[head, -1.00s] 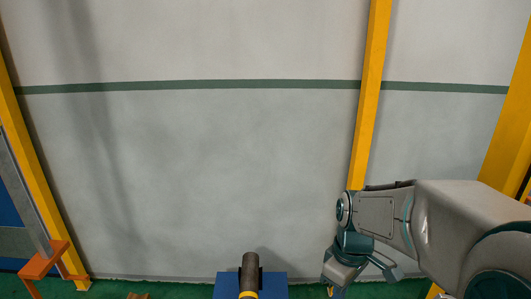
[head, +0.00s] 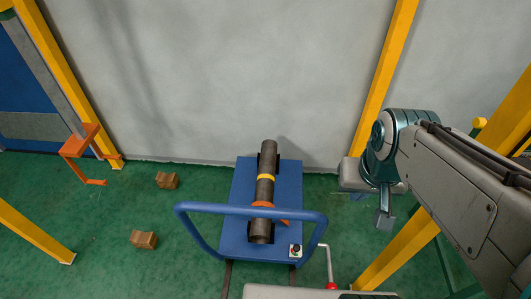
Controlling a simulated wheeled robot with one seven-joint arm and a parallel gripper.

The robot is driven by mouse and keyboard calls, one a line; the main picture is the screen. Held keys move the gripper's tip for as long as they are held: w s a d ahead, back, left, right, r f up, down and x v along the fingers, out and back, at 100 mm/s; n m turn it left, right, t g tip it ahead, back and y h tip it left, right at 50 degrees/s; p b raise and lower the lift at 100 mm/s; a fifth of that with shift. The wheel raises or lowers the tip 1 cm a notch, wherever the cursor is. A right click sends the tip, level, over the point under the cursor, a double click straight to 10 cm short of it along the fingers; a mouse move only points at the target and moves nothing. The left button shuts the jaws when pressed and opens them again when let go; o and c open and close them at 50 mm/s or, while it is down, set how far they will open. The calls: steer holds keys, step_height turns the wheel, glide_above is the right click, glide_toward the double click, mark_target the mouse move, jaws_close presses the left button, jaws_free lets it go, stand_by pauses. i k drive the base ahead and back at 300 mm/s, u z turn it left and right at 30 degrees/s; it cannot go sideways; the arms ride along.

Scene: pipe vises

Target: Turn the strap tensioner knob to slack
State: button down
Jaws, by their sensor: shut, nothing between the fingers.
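A dark pipe (head: 265,158) lies lengthwise on a blue cart (head: 240,185), with a yellow band (head: 266,177) and an orange part (head: 263,205) around it. A small pale plate (head: 295,251) with a dark round knob and a bit of red sits at the cart's near right corner. It may be the strap tensioner knob; its setting is too small to read. My gripper (head: 384,218) hangs down at the right of the head view, apart from the cart and knob. It looks shut and empty.
A blue push bar (head: 250,210) arches over the near end of the cart. A lever with a red ball (head: 331,286) stands at its right. Yellow posts (head: 384,80) flank the area. Two brown blocks (head: 166,180) (head: 143,240) lie on the green floor, left of the cart.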

mark_target(296, 247)
steer(key=u, duration=1.2)
steer(key=k, duration=1.15)
steer(key=z, duration=0.55)
steer(key=i, duration=0.95)
steer(key=z, duration=0.6)
